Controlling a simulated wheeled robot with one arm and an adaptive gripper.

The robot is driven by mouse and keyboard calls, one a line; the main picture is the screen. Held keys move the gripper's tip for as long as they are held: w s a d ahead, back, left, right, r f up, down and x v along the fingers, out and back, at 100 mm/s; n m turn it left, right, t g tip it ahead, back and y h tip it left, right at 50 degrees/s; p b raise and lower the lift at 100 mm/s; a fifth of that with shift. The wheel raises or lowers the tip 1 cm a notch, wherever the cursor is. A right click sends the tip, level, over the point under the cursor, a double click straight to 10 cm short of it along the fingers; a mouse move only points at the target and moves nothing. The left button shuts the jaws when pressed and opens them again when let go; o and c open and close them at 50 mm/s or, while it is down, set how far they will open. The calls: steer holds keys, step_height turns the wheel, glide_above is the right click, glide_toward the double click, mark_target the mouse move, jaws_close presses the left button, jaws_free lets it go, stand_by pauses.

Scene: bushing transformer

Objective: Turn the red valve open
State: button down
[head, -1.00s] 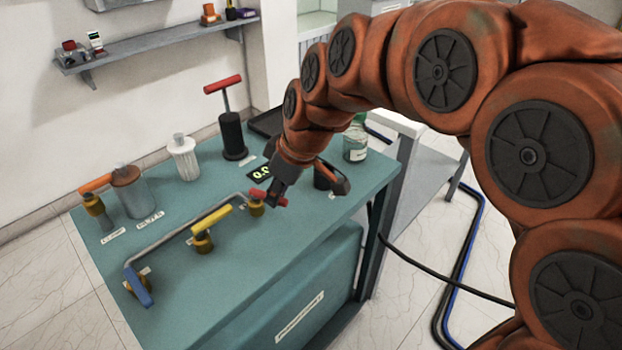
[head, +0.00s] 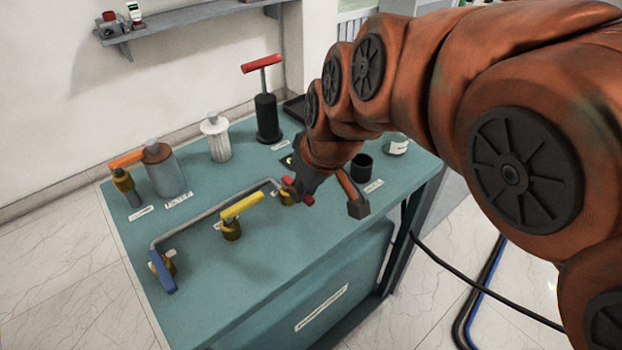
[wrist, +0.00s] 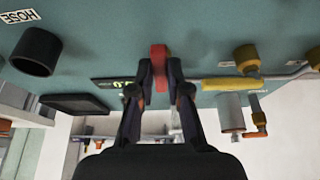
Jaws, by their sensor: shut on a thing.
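The red valve (head: 296,191) sits at the right end of the grey pipe on the teal bench, its brass body partly hidden by my gripper. My gripper (head: 304,192) is at the valve. In the wrist view the red handle (wrist: 159,54) lies between the fingertips of my gripper (wrist: 160,68), which are closed on it.
A yellow-handled valve (head: 232,222) and a blue-handled valve (head: 163,272) sit along the pipe to the left. A black pump with a red handle (head: 267,105) stands behind. A black cup (head: 361,166) is close on the right. The front of the bench top (head: 255,275) is clear.

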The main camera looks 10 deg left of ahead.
steer(key=c, duration=1.1)
jaws_free()
steer(key=v, duration=1.2)
steer(key=s+d+f+m+g+h, duration=0.2)
steer(key=s+d+f+m, duration=0.25)
steer(key=d+f, duration=0.7)
steer(key=s+d+f+m+g+h, duration=0.1)
steer(key=s+d+f+m+g, duration=0.2)
steer(key=s+d, duration=0.35)
steer(key=s+d+f+m, duration=0.2)
steer(key=s+d+f, duration=0.3)
steer(key=s+d, duration=0.15)
steer(key=r+p, duration=0.8)
steer(key=r, duration=0.1)
steer(key=r+p, duration=0.5)
steer(key=shift+w+a, duration=0.15)
steer(key=shift+a, duration=0.25)
